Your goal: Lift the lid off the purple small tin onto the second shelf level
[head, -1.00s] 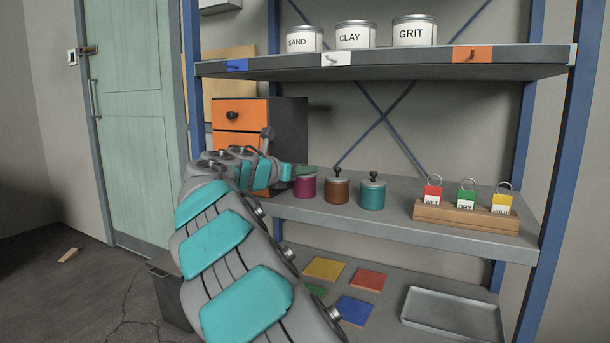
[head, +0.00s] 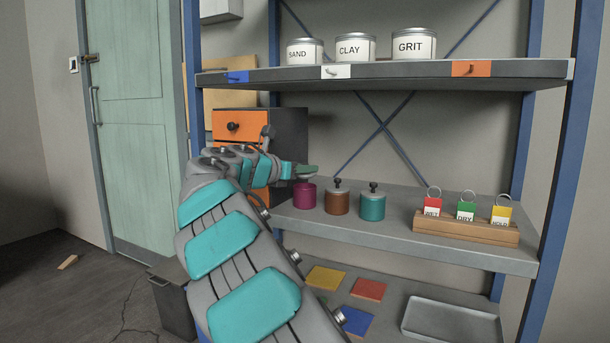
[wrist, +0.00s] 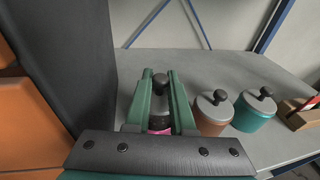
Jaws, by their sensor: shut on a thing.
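The purple small tin (head: 305,196) stands at the left of a row of tins on the middle shelf (head: 400,225), with its top uncovered. My gripper (head: 308,169) is just above it, its green fingers shut on the dark knob (wrist: 160,81) of the lid. The grey lid (head: 306,177) hangs a little above the tin's rim, apart from it. In the wrist view, the fingers (wrist: 160,85) stand on both sides of the knob. Only a strip of the purple tin (wrist: 158,131) shows there.
A brown tin (head: 337,203) and a teal tin (head: 372,206), both lidded, stand right of the purple one. A dark cabinet with orange drawers (head: 232,127) is close on the left. A wooden tag rack (head: 466,230) stands further right. Bare shelf lies between the teal tin and rack.

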